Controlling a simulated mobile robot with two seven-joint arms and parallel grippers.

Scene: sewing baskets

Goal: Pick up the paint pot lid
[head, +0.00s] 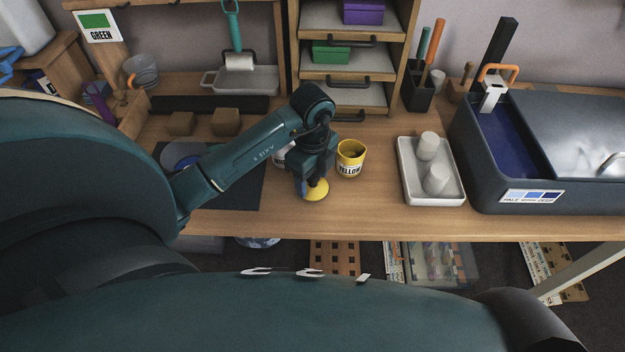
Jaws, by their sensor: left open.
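A round yellow lid (316,191) lies on the wooden worktop. My left gripper (311,182) points down right over it and hides its far part; whether the fingers touch it I cannot tell. A yellow-labelled paint pot (350,158) marked YELLOW stands upright and uncovered just right of the gripper. A white pot (281,155) is partly hidden behind my left arm. My right gripper is not in view.
A white tray (405,185) with two white cylinders stands to the right. A dark vat (468,160) fills the right end. Wooden blocks (226,121) and a dark mat (240,190) lie left. Drawers stand behind. The worktop right of the lid is clear.

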